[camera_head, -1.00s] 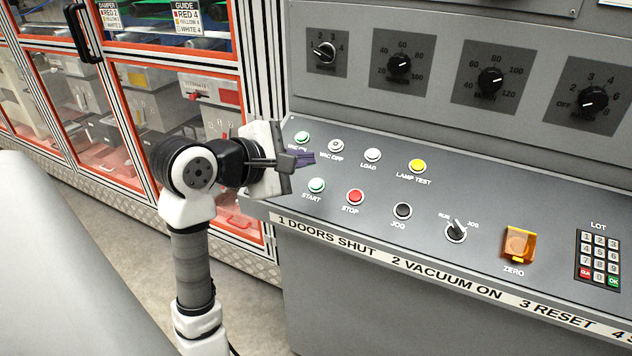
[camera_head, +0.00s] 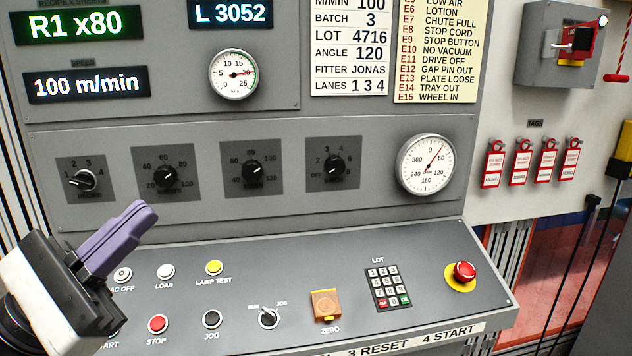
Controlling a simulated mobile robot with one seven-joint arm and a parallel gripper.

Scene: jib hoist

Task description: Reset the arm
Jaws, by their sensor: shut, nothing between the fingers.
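My gripper (camera_head: 140,222) is at the lower left of the head view, large and close to the camera. Its purple fingers are together and empty, pointing up and right. It is in front of the left end of the grey control panel (camera_head: 400,250). It hides the vacuum-on button and part of the start button's label. The fingertips appear apart from the knobs and buttons, though the exact distance is hard to tell.
The panel has a red stop button (camera_head: 158,323), a yellow lamp test button (camera_head: 214,267), a keypad (camera_head: 387,287) and a red emergency button (camera_head: 464,271). Dials (camera_head: 233,74) and knobs (camera_head: 166,177) stand above. Red tags (camera_head: 519,162) hang at the right.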

